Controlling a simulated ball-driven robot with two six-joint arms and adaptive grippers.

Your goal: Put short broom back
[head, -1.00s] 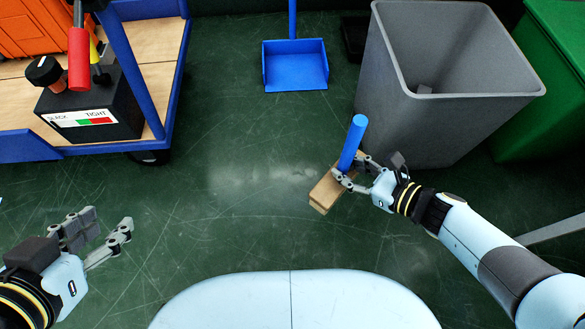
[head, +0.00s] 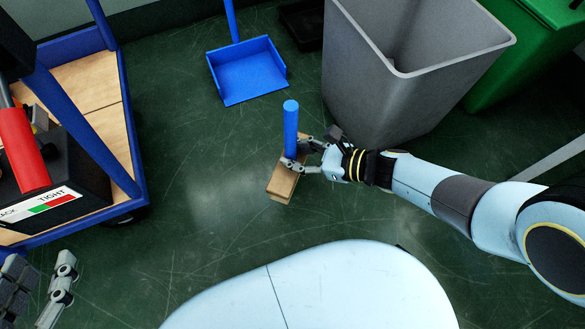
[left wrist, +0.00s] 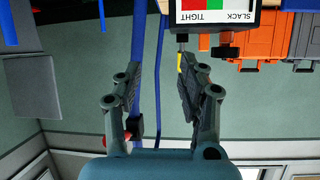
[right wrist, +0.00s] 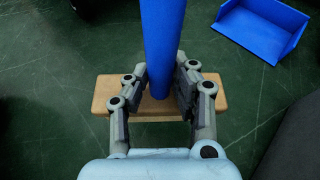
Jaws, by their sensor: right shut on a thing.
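The short broom has a blue handle (head: 291,128) and a wooden head (head: 283,183). In the head view it is upright in front of the grey bin. My right gripper (head: 294,163) is shut on the handle just above the wooden head. In the right wrist view, the fingers (right wrist: 160,95) flank the blue handle (right wrist: 163,45), with the wooden head (right wrist: 105,92) behind them. I cannot tell whether the broom touches the floor. My left gripper (head: 42,285) is open and empty at the lower left; its spread fingers (left wrist: 160,85) show in the left wrist view.
A blue dustpan (head: 247,71) with an upright handle stands on the floor behind the broom. A grey bin (head: 375,95) and a green bin (head: 535,60) stand at right. A blue-framed cart (head: 125,190) with a slack/tight box stands at left. Floor between cart and broom is clear.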

